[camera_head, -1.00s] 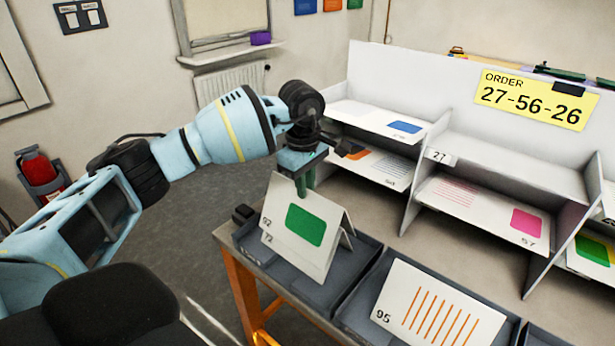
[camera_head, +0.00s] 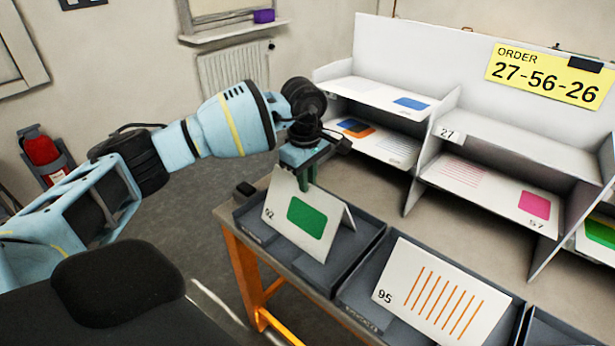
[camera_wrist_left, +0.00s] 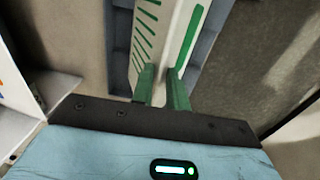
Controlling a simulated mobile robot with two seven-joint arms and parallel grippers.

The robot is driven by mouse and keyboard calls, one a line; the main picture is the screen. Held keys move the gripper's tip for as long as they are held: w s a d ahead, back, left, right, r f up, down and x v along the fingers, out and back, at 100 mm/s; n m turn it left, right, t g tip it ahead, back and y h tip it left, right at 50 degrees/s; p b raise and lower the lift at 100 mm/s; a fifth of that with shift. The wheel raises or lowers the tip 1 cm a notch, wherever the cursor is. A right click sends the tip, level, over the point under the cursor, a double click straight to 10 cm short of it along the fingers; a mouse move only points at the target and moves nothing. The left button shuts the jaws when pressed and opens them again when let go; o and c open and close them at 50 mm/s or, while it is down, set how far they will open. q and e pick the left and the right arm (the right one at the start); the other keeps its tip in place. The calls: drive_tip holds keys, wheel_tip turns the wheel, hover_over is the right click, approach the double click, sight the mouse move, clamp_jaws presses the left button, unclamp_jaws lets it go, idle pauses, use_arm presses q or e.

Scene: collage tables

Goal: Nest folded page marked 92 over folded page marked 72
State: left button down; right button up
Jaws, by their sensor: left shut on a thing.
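The folded page marked 92 (camera_head: 307,217) is a white tent with a green rectangle on its near face. It stands upright, ridge up, at the left tray (camera_head: 368,232). My left gripper (camera_head: 308,184) points down and is shut on its ridge. In the left wrist view, the green fingers (camera_wrist_left: 161,90) pinch the page's top edge (camera_wrist_left: 175,45), with green stripes on one face. The page marked 72 is not visible now; page 92 covers the spot where it showed. My right gripper is out of view.
A page marked 95 (camera_head: 440,300) with orange stripes stands in the neighbouring tray to the right. A white shelf unit (camera_head: 480,180) with several pages rises behind the trays. A yellow order sign (camera_head: 548,75) is on its back panel.

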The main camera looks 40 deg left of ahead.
use_arm(q)
drive_tip(key=c, duration=1.3)
unclamp_jaws()
drive_tip(key=shift+s+r, duration=0.2)
drive_tip(key=shift+r, duration=3.7)
